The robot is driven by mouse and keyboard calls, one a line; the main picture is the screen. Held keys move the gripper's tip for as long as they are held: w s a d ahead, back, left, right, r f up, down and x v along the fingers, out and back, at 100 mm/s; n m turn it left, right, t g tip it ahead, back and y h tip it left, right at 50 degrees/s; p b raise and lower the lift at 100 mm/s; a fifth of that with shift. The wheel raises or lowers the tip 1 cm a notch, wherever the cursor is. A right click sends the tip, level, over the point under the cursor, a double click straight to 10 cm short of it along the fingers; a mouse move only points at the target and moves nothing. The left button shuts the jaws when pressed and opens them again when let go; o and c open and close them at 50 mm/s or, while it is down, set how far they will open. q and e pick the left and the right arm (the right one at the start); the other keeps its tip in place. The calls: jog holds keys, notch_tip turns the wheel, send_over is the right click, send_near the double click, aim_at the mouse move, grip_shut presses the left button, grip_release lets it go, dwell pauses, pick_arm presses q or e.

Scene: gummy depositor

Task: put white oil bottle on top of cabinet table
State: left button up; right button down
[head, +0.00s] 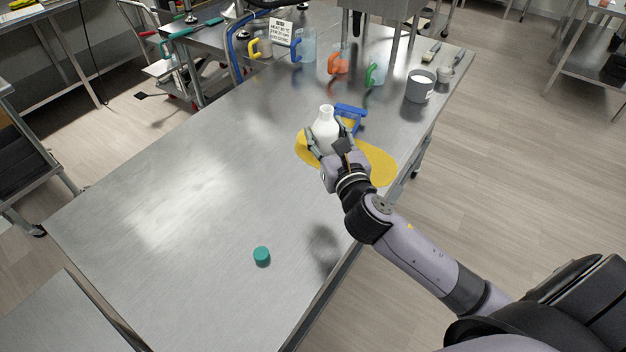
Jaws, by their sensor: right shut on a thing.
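The white oil bottle (326,128) stands upright over the yellow mat on the steel table (190,190). My right gripper (328,150) has its fingers around the bottle's lower body and is shut on it. I cannot tell whether the bottle's base touches the mat or is slightly raised, as the gripper hides it. My left gripper is not in view.
The yellow mat (375,165) lies under the bottle, with a blue-handled tool (350,114) just behind. A teal cap (261,256) lies near the front. The table's left half is clear.

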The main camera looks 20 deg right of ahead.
jog(key=shift+f+b, duration=2.45)
jog(key=shift+f, duration=5.45)
jog(key=shift+f, duration=0.15)
jog(key=c, duration=0.9)
grip_release()
jog(key=shift+o, duration=0.2)
